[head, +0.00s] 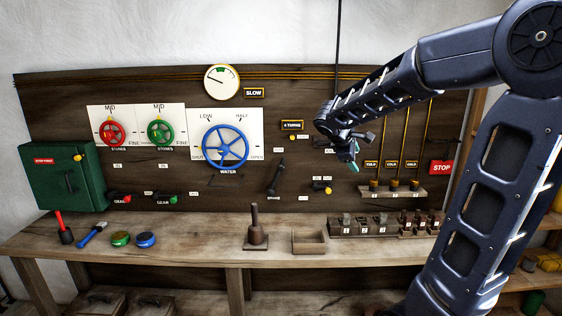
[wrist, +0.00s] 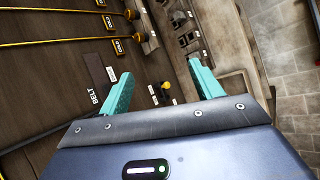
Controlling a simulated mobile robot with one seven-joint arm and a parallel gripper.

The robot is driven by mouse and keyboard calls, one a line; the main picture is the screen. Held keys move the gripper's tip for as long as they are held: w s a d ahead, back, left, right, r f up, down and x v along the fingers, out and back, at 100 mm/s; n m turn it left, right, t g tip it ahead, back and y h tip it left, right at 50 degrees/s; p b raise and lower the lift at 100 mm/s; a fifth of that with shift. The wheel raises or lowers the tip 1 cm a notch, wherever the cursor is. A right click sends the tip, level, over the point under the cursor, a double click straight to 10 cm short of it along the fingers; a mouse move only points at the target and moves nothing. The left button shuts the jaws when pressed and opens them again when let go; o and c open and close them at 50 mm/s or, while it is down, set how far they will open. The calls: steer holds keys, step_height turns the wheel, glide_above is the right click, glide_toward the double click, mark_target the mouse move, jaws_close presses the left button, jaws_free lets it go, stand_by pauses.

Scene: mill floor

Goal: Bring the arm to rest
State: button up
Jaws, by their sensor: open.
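My arm reaches in from the right in the head view, bent at the elbow. My gripper (head: 355,154) hangs in front of the wooden wall panel, well above the bench. In the wrist view the two teal fingers of my gripper (wrist: 160,85) stand wide apart with nothing between them. Beyond the fingers, the panel with a BELT label (wrist: 95,97) and a yellow-tipped lever (wrist: 166,85) shows, apart from the fingers. In the head view this lever (head: 323,187) sits below and left of my gripper.
The panel bears a blue water wheel (head: 225,147), a red wheel (head: 112,132), a green wheel (head: 160,132) and a gauge (head: 222,82). The bench (head: 185,238) holds a wooden tray (head: 309,250), a dark stand (head: 256,238) and weight blocks (head: 362,229). A red STOP sign (head: 441,167) is right of my gripper.

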steer(key=s+d+f+m+y, duration=0.1)
steer(key=s+f+m+y, duration=0.1)
steer(key=s+m, duration=0.4)
steer(key=s+d+f+m+g+y, duration=0.1)
steer(key=s+m+y, duration=0.3)
steer(key=s, duration=1.3)
steer(key=d+f+m, duration=0.1)
steer(key=m, duration=0.2)
steer(key=shift+s+d+m, duration=0.2)
steer(key=shift+d+m, duration=0.05)
steer(key=shift+m, duration=0.05)
